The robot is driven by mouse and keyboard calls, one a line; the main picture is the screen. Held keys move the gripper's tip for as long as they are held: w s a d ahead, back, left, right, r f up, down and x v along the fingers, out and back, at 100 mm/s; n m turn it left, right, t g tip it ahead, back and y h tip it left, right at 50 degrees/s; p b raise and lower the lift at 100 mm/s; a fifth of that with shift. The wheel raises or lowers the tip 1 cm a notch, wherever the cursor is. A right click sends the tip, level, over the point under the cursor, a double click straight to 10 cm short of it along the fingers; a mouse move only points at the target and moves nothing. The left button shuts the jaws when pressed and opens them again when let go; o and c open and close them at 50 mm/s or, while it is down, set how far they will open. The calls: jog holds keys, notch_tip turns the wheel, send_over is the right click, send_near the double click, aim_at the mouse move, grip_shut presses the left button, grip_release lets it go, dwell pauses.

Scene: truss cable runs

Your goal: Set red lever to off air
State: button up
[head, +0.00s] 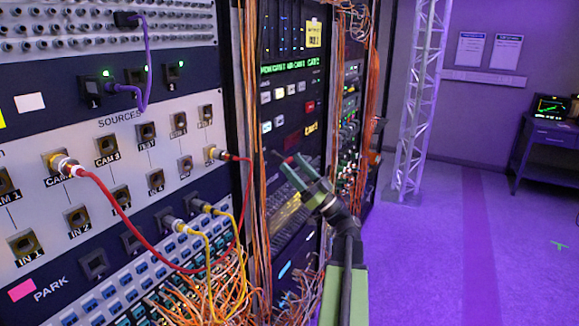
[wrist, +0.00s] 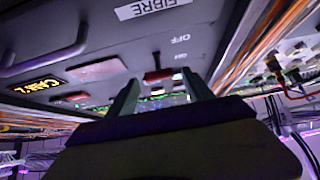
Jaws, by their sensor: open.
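The red lever (wrist: 158,76) shows in the wrist view on a dark panel, its red handle at the end of a short slot beside the lower label, which seems to read ON. The OFF label (wrist: 181,38) is further up beside the slot. My gripper (wrist: 162,84) is open, its two fingers pointing at the panel with the lever between their tips in the picture. I cannot tell whether they touch it. In the head view my gripper (head: 288,162) is at the front of the middle rack, and the lever is not clearly visible there.
Orange cable bundles (head: 252,130) hang down the rack edge close to my gripper. A patch panel (head: 120,190) with a red cable (head: 130,235) and yellow cables stands at left. A truss (head: 418,100) and a desk (head: 545,140) are at right, with open floor between.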

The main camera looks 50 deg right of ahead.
jog(key=b+v, duration=0.8)
jog(key=v, duration=0.6)
jog(key=shift+s+f, duration=0.25)
jog(key=shift+s, duration=0.05)
